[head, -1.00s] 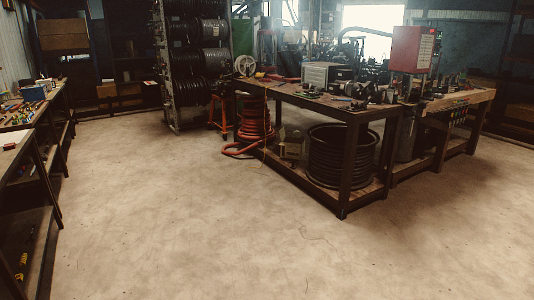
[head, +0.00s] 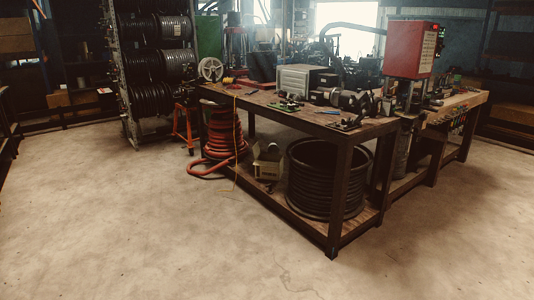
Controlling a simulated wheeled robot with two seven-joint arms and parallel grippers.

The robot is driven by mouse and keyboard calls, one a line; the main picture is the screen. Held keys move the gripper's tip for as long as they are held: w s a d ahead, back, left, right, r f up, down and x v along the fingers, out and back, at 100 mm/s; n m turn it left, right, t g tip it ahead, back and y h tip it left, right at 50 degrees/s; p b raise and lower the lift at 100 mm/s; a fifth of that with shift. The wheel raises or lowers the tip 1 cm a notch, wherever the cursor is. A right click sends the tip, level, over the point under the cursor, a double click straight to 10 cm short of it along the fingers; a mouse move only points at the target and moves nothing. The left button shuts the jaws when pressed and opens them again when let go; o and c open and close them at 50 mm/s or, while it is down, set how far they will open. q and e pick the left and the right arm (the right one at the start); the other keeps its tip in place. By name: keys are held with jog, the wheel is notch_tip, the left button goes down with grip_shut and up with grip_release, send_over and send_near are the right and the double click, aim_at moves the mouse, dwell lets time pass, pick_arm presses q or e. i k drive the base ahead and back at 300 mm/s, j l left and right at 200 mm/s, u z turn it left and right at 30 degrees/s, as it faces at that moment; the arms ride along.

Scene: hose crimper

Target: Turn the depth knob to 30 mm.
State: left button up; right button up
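A red boxy machine head (head: 411,49) stands on the far right part of the workbench (head: 345,136). A grey box-shaped unit (head: 300,78) and a dark cylindrical device (head: 347,99) sit on the nearer bench top. I cannot make out the depth knob or any scale at this distance. Neither of my grippers is in view.
Open concrete floor (head: 130,220) lies in front of the bench. A hose reel rack (head: 155,70) stands at the back left. Red coiled hose (head: 222,138) rests by the bench's left end, and a black hose coil (head: 320,180) lies on its lower shelf.

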aim_at(291, 106)
jog(key=i, duration=1.15)
jog(key=i+z, duration=0.1)
jog(key=i, duration=1.05)
jog(key=i+j, duration=0.2)
jog(key=i, duration=0.95)
jog(key=i+j+z, duration=0.1)
jog(key=i+z, duration=0.15)
jog(key=i, duration=0.25)
jog(key=i+j+z, duration=0.25)
jog(key=i, duration=0.3)
